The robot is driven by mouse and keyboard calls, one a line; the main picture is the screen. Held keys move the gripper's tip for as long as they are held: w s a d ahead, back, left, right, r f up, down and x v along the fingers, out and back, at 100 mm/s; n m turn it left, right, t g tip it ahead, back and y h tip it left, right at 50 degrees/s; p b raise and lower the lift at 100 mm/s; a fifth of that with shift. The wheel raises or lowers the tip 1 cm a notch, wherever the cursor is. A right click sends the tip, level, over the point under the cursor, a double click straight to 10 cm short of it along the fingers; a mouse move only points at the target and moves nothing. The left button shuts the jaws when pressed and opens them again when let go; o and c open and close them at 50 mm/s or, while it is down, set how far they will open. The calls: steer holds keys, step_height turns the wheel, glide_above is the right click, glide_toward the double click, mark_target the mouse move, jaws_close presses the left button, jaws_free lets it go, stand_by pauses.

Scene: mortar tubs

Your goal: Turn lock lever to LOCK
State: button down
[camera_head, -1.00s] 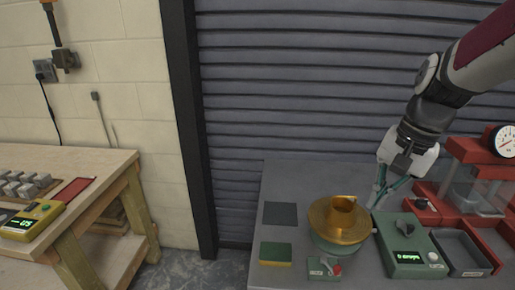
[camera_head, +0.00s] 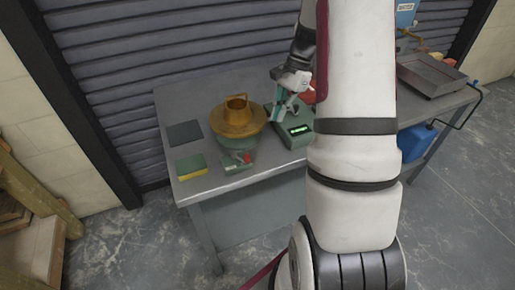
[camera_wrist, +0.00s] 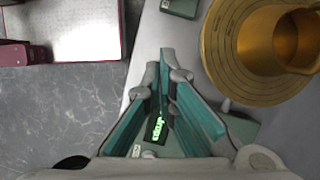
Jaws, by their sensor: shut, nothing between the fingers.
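A small green block with a grey lever and a red part (camera_head: 237,160) sits near the table's front edge, in front of the brass pot (camera_head: 238,118). I cannot read any LOCK marking on it. In the wrist view a green block's corner (camera_wrist: 180,6) shows at the top edge, its lever out of frame. My gripper (camera_head: 278,116), with teal fingers, points down over the green display box (camera_head: 296,128), right of the pot. In the wrist view the fingertips (camera_wrist: 165,70) are close together and hold nothing. The display box's lit text shows between the fingers.
A green-and-yellow sponge-like block (camera_head: 191,167) and a dark flat pad (camera_head: 185,133) lie on the table's left part. My arm hides much of the table's right side. A metal tray (camera_head: 431,75) stands at the far right.

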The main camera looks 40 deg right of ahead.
steer(key=p+x, duration=0.1)
steer(key=x, duration=0.8)
steer(key=shift+a+f, duration=0.1)
steer(key=shift+f, duration=0.05)
steer(key=a, duration=0.1)
steer(key=a+p, duration=0.1)
steer(key=a, duration=0.1)
steer(key=shift+f, duration=0.3)
steer(key=shift+w+a+f, duration=0.1)
steer(key=shift+a, duration=0.5)
